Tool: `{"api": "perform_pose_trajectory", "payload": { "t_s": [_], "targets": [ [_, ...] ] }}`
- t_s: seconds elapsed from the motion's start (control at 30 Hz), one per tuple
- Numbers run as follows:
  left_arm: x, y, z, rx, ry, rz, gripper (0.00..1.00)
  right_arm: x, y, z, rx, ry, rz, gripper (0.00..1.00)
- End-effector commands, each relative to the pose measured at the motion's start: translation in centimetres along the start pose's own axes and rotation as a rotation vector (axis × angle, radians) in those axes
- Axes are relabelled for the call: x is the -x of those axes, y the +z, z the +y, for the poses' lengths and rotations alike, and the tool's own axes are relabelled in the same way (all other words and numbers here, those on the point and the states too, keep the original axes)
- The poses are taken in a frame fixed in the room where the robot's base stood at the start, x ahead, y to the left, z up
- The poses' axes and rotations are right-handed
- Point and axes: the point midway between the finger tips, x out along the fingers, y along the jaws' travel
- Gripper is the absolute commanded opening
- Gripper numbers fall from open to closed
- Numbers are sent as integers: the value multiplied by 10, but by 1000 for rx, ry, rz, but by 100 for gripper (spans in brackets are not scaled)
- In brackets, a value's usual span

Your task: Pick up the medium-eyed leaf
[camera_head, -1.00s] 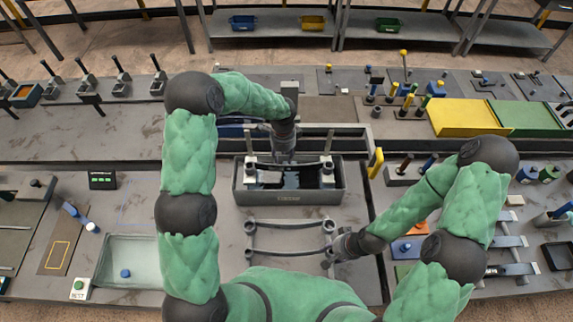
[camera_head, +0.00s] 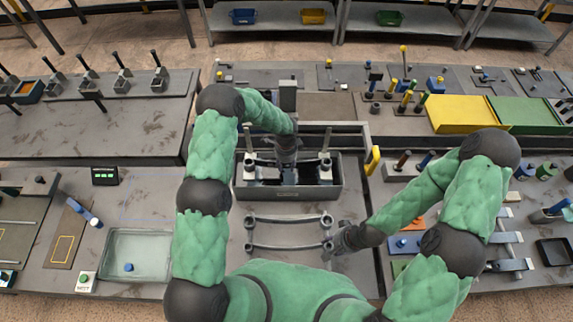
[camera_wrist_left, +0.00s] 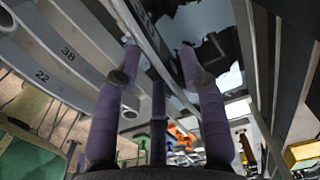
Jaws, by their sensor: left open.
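Two grey curved leaves with round eyes lie on the table in the head view: an upper leaf (camera_head: 290,219) and a lower leaf (camera_head: 290,245). Which one is the medium-eyed leaf I cannot tell. My left gripper (camera_head: 288,172) points down over the grey bin (camera_head: 290,193), between two pale posts. In the left wrist view its purple fingers (camera_wrist_left: 158,85) are spread, with nothing seen between them. Grey curved strips marked 22 and 38 (camera_wrist_left: 60,65) show left of the fingers. My right gripper (camera_head: 337,243) is beside the leaves' right ends; its jaws are too small to read.
A yellow handle (camera_head: 373,160) stands right of the bin. A clear tray (camera_head: 135,256) and a small screen (camera_head: 105,176) are on the left. Yellow (camera_head: 460,113) and green (camera_head: 525,115) panels lie at the back right. Shelves with coloured bins stand behind.

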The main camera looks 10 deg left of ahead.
Motion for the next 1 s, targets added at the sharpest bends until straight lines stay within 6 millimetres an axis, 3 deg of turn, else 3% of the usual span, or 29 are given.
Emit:
{"api": "perform_pose_trajectory", "payload": {
  "t_s": [0.27, 0.43, 1.0],
  "targets": [
    [-2, 0, -1, 0, -2, 1, 41, 0, 0, 0, 0, 0, 0, 40],
    [-2, 0, 0, 0, -2, 1, 0, 0, 0, 0, 0, 0, 0, 40],
    [6, 0, -3, 0, -7, 1, 0, -3, 0, 1, 0, 0, 0, 40]
  ]
}}
